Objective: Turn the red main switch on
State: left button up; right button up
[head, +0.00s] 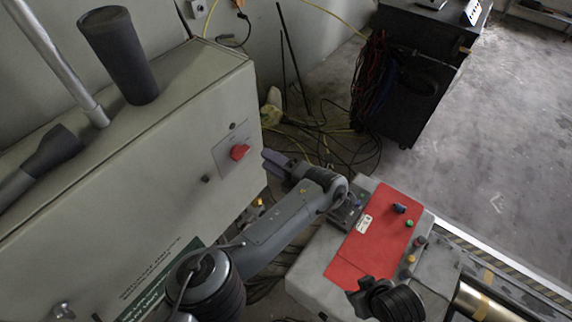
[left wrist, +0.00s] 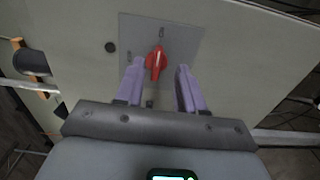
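The red main switch (head: 239,151) is a rotary knob on a grey plate on the front of the grey-green cabinet (head: 110,185). In the left wrist view the red knob (left wrist: 156,62) stands roughly upright on its plate, with small marks above and to the left. My left gripper (head: 277,160) is to the right of the knob in the head view, facing the cabinet. Its two purple fingers are open, and the left wrist view shows them (left wrist: 160,70) on either side of the knob, with nothing gripped. Contact cannot be told.
A red-topped control console (head: 348,262) with several buttons stands right of my left arm. A black cart (head: 405,75) with hanging cables is at the back. Loose cables lie on the floor between. A small dark knob (head: 206,178) sits left below the switch.

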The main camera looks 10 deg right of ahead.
pick_arm(q)
jog(key=p+v, duration=0.3)
jog(key=v, duration=0.2)
pick_arm(e)
notch_tip(320, 180, up, 4)
jog(key=shift+d, duration=0.15)
dwell(0.4)
